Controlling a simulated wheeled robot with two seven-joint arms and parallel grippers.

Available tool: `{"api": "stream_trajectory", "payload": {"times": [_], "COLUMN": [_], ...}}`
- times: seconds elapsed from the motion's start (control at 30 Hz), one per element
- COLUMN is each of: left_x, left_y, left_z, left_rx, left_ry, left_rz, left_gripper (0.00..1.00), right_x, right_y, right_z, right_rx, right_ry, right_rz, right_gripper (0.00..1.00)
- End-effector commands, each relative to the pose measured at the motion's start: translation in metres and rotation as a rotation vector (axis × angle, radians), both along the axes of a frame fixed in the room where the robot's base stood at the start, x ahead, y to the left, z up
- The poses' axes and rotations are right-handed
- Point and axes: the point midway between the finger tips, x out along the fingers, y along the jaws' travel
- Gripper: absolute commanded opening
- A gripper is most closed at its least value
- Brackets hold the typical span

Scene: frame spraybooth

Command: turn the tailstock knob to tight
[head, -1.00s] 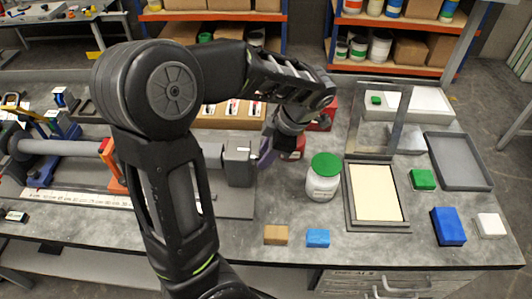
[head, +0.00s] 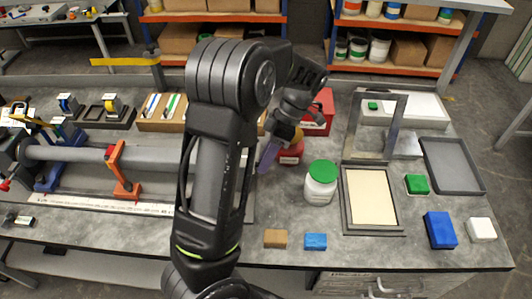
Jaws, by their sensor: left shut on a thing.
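A lathe-like fixture lies along the bench, with a long grey roller (head: 80,153) running toward the tailstock end. My left arm covers most of the tailstock body. A flat lavender piece, which looks like the tailstock knob (head: 268,157), shows at the right of my forearm, tilted. My left gripper (head: 272,141) comes down on it from above and is shut on it. The fingertips are partly hidden, so the exact grip and the knob's turn angle cannot be read. My right gripper is not in view.
Just right of the gripper stand a red can (head: 290,153), a red box (head: 319,113) and a green-lidded white jar (head: 320,182). An orange rest (head: 122,172) straddles the roller.

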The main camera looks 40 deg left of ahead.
Motion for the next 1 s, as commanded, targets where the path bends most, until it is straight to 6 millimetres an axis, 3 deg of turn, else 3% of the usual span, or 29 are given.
{"api": "stream_trajectory", "payload": {"times": [0.57, 0.6, 0.83, 1.0], "left_x": [0.0019, 0.0020, 0.0020, 0.0019], "left_y": [0.0006, 0.0006, 0.0008, 0.0007], "left_z": [0.0009, 0.0011, 0.0011, 0.0009], "left_rx": [-0.036, -0.035, -0.035, -0.035], "left_ry": [0.047, 0.046, 0.046, 0.046], "left_rz": [-0.001, -0.002, -0.002, -0.002], "left_gripper": [0.00, 0.30, 0.49, 0.49], "right_x": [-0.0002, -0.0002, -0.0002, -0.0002], "right_y": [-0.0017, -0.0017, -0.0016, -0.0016], "right_z": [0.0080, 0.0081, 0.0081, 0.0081], "right_rx": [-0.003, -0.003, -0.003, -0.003], "right_ry": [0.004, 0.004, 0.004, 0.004], "right_rz": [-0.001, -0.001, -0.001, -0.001], "right_gripper": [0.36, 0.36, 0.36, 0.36]}}
